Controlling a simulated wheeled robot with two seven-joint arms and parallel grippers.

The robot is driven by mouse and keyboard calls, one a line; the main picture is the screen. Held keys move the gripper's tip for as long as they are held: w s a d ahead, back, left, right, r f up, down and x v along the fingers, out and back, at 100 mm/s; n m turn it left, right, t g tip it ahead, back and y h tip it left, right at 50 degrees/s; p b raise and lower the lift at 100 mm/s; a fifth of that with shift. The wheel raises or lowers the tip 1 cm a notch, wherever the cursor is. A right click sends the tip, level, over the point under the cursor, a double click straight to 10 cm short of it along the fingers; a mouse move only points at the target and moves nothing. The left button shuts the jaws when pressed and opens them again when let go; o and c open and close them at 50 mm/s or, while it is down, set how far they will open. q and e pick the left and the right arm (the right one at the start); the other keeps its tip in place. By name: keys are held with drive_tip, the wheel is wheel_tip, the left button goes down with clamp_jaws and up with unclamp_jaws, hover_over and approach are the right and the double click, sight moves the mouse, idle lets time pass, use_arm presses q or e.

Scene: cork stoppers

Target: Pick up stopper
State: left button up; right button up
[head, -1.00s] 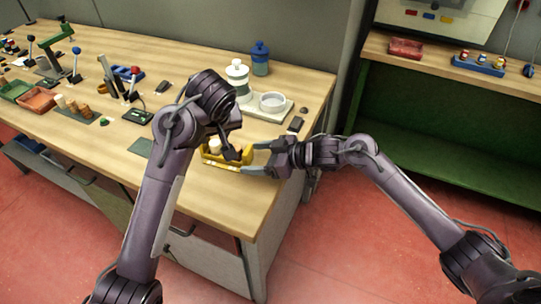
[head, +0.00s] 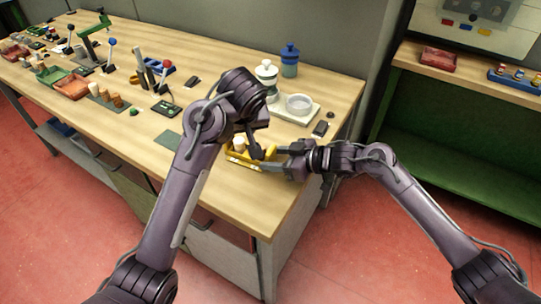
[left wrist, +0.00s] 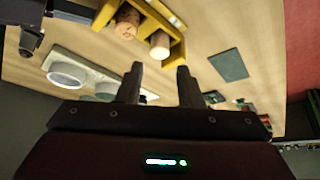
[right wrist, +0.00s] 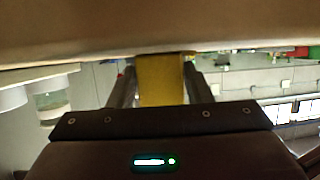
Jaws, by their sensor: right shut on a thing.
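A yellow bin (head: 236,158) stands near the table's front right edge. Stoppers stand in it: a brown cork one (left wrist: 127,22) and a paler one (left wrist: 160,45) show in the left wrist view, and a pale top (head: 239,144) shows in the head view. My left gripper (head: 256,153) points down close to the bin; its fingers (left wrist: 158,85) are apart with nothing between them. My right gripper (head: 285,160) comes from the right and is shut on the bin, whose yellow wall (right wrist: 161,80) fills the gap between its fingers. My left arm hides part of the bin.
A white tray (head: 312,116) with a white dish (head: 299,104) and a white-lidded jar (head: 266,75) stands behind the bin. A blue jar (head: 290,62) is farther back. A dark green mat (head: 168,139) lies left of my left arm. Brown pegs (head: 105,95) stand farther left.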

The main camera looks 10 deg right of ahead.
sight(239, 141)
use_arm(q)
wheel_tip(239, 141, up, 4)
drive_tip(key=w+d+f+n+g+y, duration=0.1)
drive_tip(key=w+d+n+g+y, duration=0.1)
drive_tip(key=n, duration=0.3)
drive_tip(key=x, duration=1.1)
drive_tip(key=shift+s+f, duration=0.1)
drive_tip(key=c, duration=0.6)
